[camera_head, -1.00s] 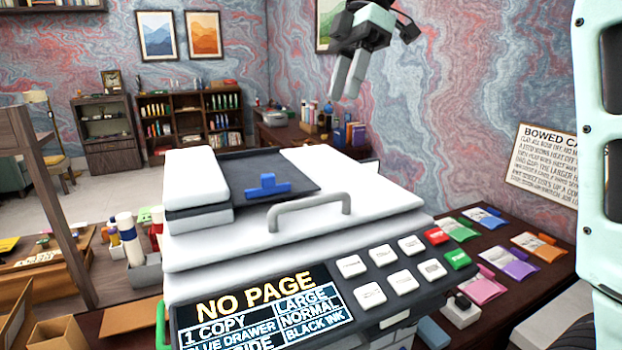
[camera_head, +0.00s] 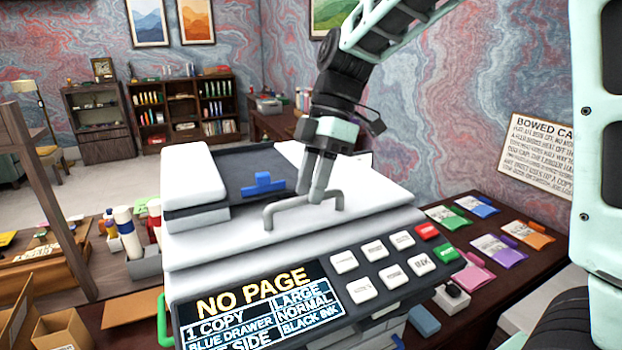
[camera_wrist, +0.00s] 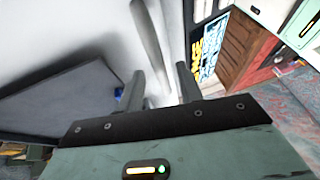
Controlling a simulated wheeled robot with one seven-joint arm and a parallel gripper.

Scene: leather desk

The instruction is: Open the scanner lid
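The scanner lid (camera_head: 235,243) is a white slab with a grey handle (camera_head: 282,206) at its front; it lies flat and closed on the copier. My gripper (camera_head: 311,196) is pointing down at the right part of the handle, its fingers overlapping it in the head view. In the wrist view, the handle bar (camera_wrist: 150,45) runs between the two fingers of my gripper (camera_wrist: 160,72), which stand apart. I cannot tell whether either finger touches the bar.
In front of the lid is a control panel with a screen (camera_head: 262,303) reading NO PAGE and several buttons (camera_head: 378,250). A document feeder with a blue slider (camera_head: 263,184) sits on the lid's top left. Coloured packets (camera_head: 497,250) lie on the desk at right.

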